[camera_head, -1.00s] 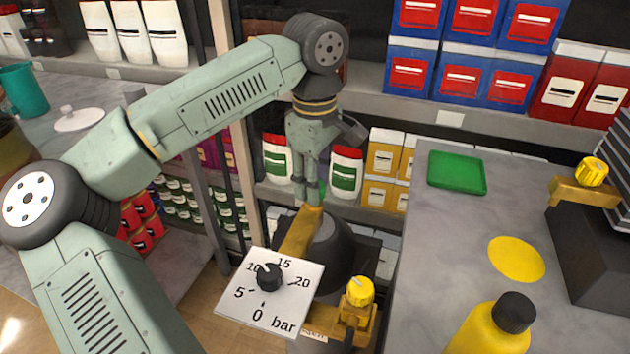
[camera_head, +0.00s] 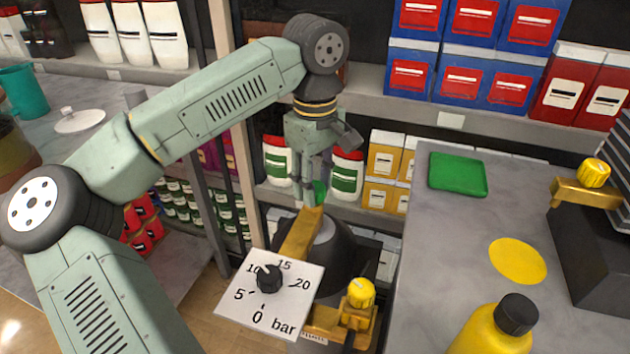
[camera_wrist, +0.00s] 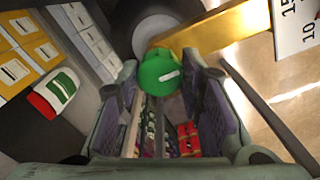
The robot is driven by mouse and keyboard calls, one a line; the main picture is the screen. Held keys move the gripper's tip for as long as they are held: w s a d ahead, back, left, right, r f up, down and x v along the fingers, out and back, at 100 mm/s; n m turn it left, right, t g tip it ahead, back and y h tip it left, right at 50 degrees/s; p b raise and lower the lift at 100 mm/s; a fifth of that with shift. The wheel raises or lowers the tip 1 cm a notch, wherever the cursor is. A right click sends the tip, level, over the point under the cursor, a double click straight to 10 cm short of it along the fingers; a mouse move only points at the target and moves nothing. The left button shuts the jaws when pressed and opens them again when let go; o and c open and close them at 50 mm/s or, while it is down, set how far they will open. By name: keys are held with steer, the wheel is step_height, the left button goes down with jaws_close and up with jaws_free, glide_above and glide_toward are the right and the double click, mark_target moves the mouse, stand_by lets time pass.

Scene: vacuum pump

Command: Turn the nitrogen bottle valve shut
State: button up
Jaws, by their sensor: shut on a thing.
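The nitrogen bottle valve is a round green knob (camera_wrist: 160,75) with a white mark on its top. In the head view only part of the knob (camera_head: 319,191) shows at the end of the brass fitting (camera_head: 301,232), above the dark bottle (camera_head: 335,240). My gripper (camera_head: 312,193) points down at it from above. In the wrist view the knob sits between the two fingers of my gripper (camera_wrist: 162,82), which are shut on it. The fingers hide part of its sides.
The grey table (camera_head: 428,260) at right holds a green tray (camera_head: 457,174) and a yellow bottle (camera_head: 490,335). Stocked shelves stand behind.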

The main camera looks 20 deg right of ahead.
steer(key=o, duration=1.2)
steer(key=shift+c, duration=0.2)
step_height(320, 180, up, 12)
